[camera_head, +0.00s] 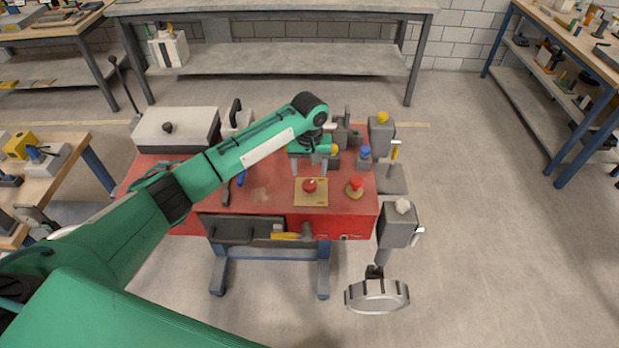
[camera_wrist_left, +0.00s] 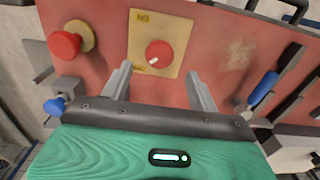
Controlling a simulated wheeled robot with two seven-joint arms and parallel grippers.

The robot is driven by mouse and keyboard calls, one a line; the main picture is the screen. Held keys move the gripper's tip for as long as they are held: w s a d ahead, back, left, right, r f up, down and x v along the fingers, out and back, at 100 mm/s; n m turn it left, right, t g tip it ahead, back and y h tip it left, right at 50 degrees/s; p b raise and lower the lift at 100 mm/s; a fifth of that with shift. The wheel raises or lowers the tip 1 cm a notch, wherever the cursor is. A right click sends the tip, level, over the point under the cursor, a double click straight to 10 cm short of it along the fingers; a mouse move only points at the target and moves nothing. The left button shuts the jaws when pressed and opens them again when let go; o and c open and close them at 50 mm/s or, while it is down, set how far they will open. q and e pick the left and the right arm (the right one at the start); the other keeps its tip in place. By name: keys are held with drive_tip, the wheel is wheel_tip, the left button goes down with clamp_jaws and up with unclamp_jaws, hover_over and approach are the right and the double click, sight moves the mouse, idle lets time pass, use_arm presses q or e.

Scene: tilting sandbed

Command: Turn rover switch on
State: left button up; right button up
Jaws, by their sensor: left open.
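The rover switch is a red round knob (camera_head: 310,184) on a tan square plate (camera_head: 299,199), set on the red bench top. In the left wrist view the knob (camera_wrist_left: 158,54) carries a short white mark toward its lower left. The plate (camera_wrist_left: 178,22) has small lettering near its upper left and lower left. My left gripper (camera_head: 311,168) is over the bench just behind the knob in the head view. In the left wrist view its two fingers (camera_wrist_left: 158,76) are apart with nothing between them, below the knob in the picture. My right gripper is not in view.
A red mushroom button (camera_head: 357,183) stands right of the plate; it also shows in the left wrist view (camera_wrist_left: 65,45). A blue knob (camera_head: 365,152) is behind it. A grey box (camera_head: 398,230) and round wheel-like part (camera_head: 377,296) are at the right. Open floor lies farther right.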

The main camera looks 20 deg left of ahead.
sight(310, 184)
use_arm(q)
wheel_tip(310, 184, down, 6)
drive_tip(key=shift+r+p, duration=0.1)
drive_tip(key=shift+p, duration=0.3)
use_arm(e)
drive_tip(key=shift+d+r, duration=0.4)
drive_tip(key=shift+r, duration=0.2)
use_arm(q)
drive_tip(key=c, duration=1)
drive_tip(key=shift+o, duration=0.2)
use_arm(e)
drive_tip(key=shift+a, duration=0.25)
